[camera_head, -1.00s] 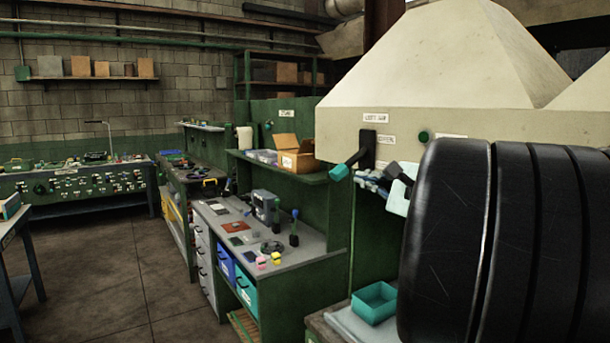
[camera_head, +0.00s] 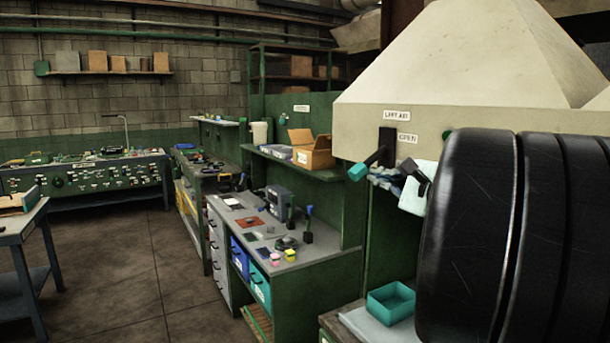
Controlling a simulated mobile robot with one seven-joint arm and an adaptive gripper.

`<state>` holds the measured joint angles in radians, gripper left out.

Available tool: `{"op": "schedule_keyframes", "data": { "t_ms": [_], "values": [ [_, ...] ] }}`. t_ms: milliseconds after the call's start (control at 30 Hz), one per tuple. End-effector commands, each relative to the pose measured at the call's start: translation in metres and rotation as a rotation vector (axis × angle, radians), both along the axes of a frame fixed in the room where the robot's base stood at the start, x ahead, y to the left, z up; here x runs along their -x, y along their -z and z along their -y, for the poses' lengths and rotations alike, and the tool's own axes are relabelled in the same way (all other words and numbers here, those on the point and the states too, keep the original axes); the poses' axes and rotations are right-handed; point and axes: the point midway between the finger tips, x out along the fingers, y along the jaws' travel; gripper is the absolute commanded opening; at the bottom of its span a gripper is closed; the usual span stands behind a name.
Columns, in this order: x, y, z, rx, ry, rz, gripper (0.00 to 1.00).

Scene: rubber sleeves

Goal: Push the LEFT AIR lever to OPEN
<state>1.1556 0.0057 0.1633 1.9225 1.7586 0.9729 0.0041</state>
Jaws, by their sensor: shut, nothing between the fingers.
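The LEFT AIR lever hangs on the beige hood, with a black mounting plate (camera_head: 387,147) and a dark arm that slopes down left to a teal handle (camera_head: 358,172). The LEFT AIR label (camera_head: 397,115) is above it and the OPEN label (camera_head: 407,138) is just right of the plate. My large black arm link fills the right side.
A teal bin (camera_head: 391,302) stands on a bench below. A green workbench (camera_head: 300,258) with small tools is left of it. Floor (camera_head: 110,290) is open further left.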

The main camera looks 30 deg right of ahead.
Motion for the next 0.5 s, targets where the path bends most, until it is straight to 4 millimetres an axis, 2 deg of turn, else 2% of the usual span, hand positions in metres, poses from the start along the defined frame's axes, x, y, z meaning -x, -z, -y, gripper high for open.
{"op": "schedule_keyframes", "data": {
  "t_ms": [500],
  "values": [
    [-0.0004,-0.0071,-0.0063,-0.092,-0.003,-0.006,0.0]
  ]
}}
